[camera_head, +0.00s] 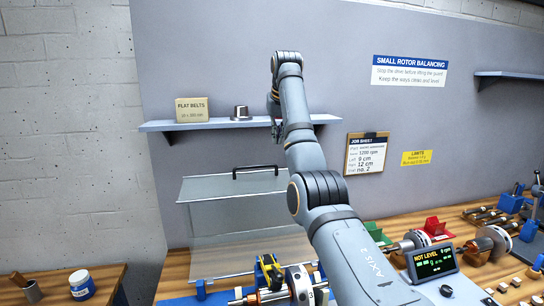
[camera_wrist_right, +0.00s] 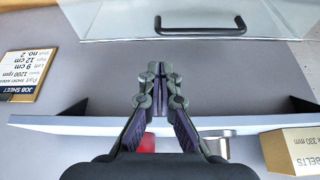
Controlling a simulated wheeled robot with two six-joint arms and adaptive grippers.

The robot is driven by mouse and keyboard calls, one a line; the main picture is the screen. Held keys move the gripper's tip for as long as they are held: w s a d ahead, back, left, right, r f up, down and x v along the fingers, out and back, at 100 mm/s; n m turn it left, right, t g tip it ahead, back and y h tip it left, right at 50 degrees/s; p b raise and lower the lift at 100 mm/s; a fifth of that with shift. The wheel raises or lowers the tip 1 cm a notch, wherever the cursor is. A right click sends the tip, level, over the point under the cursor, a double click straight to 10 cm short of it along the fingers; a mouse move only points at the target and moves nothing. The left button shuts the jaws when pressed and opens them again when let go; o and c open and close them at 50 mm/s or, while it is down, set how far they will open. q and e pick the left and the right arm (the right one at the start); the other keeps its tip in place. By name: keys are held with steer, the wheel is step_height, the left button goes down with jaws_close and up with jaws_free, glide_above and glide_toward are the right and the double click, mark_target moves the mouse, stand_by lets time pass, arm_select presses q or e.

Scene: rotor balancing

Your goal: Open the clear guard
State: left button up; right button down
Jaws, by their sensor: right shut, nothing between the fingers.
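The clear guard (camera_head: 235,222) stands raised behind the rotor on the bench, its see-through panel reaching up toward the wall shelf. Its black bar handle (camera_head: 262,168) is along the top edge. The handle also shows at the top of the right wrist view (camera_wrist_right: 200,30), with part of the clear panel around it. My right gripper (camera_wrist_right: 160,72) is shut and empty, apart from the handle. In the head view it is above the handle in front of the shelf, mostly hidden by my own arm. My left gripper is not in view.
A display reading NOT LEVEL (camera_head: 435,261) and rotor parts crowd the bench's right side.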

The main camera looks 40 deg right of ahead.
steer(key=p+x, duration=0.3)
steer(key=x, duration=0.6)
steer(key=shift+f, duration=0.3)
steer(key=shift+w, duration=0.1)
steer(key=shift+d, duration=0.1)
